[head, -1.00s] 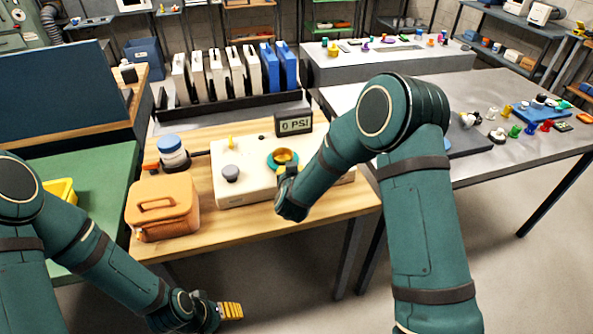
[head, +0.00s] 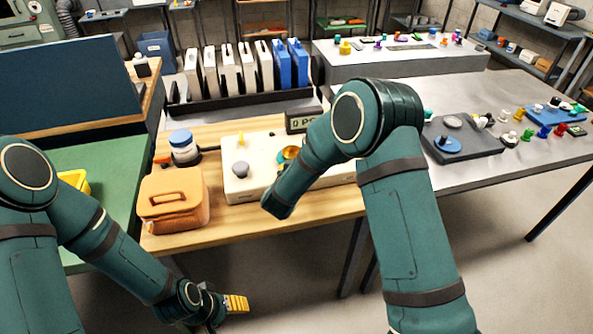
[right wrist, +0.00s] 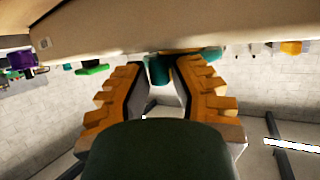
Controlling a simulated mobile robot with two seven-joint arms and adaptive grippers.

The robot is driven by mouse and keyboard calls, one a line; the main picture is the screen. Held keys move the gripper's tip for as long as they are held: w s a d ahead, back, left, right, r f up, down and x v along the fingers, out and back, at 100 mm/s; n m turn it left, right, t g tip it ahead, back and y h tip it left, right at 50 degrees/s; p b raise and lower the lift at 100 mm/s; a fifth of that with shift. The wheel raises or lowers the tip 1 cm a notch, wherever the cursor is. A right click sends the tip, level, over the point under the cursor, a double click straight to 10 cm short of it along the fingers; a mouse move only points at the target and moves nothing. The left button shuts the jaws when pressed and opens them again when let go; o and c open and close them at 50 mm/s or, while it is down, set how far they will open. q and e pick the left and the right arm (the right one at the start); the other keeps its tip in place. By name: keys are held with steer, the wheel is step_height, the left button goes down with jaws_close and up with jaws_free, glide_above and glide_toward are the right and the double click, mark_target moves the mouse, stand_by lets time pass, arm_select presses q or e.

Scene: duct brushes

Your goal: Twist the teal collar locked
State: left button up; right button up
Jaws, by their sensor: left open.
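The teal collar (head: 281,164) sits with a gold piece (head: 290,152) on top of a cream box (head: 240,182) on the wooden bench. My right forearm partly covers it in the head view, and my right gripper is hidden there. In the right wrist view my right gripper (right wrist: 158,66) has its orange-padded fingers apart, with teal parts (right wrist: 159,72) showing between and beyond the tips. I cannot tell whether they touch. My left gripper (head: 236,304) is open and empty, low in front of the bench.
A grey knob (head: 241,169) stands on the cream box. A pressure display (head: 302,121) is behind it, partly hidden. An orange case (head: 172,199) and a blue-lidded jar (head: 183,145) stand to the left. A grey table (head: 465,185) lies to the right.

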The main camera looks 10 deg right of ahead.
steer(key=o, duration=0.3)
steer(key=shift+w, duration=0.1)
steer(key=shift+o, duration=0.2)
steer(key=v, duration=1.2)
